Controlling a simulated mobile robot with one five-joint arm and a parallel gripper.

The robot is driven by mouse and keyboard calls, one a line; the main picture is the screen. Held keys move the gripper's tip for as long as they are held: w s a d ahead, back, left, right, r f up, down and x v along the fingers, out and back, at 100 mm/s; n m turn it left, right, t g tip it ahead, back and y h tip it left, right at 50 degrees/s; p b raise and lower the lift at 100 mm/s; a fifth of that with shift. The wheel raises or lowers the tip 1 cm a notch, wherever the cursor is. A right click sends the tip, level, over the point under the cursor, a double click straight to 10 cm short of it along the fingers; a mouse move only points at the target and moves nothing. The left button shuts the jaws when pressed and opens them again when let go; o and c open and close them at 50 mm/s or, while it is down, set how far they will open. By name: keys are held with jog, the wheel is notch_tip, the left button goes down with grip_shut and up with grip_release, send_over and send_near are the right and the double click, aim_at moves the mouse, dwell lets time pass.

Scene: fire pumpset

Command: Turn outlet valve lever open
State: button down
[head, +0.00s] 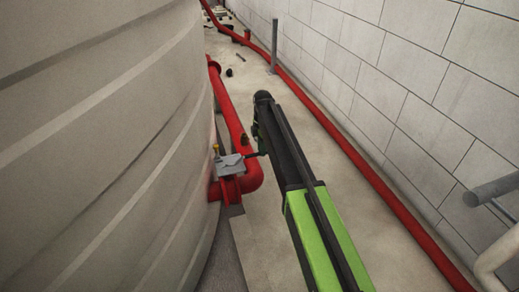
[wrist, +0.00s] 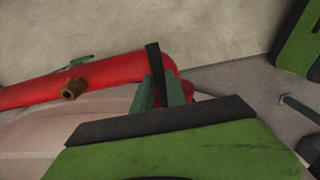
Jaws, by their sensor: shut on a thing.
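The outlet valve lever is a dark bar; in the wrist view (wrist: 154,62) it stands up between the fingertips. The lever's pivot end is hidden.
A large ribbed tank (head: 100,140) fills the left side. A block wall (head: 400,90) with a long red pipe (head: 375,185) at its foot bounds the right. Small loose items (head: 229,72) lie on the far floor. Concrete floor is clear between.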

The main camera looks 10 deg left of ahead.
jog(key=shift+w, duration=0.3)
jog(key=c, duration=1.3)
grip_release()
jog(key=shift+s+a, duration=0.1)
jog(key=shift+a, duration=0.2)
jog(key=shift+c, duration=0.2)
jog(key=shift+s, duration=0.1)
notch_tip(320, 180, up, 18)
jog(key=p, duration=1.7)
jog(key=shift+f, duration=0.25)
jog(key=shift+a+f, duration=0.1)
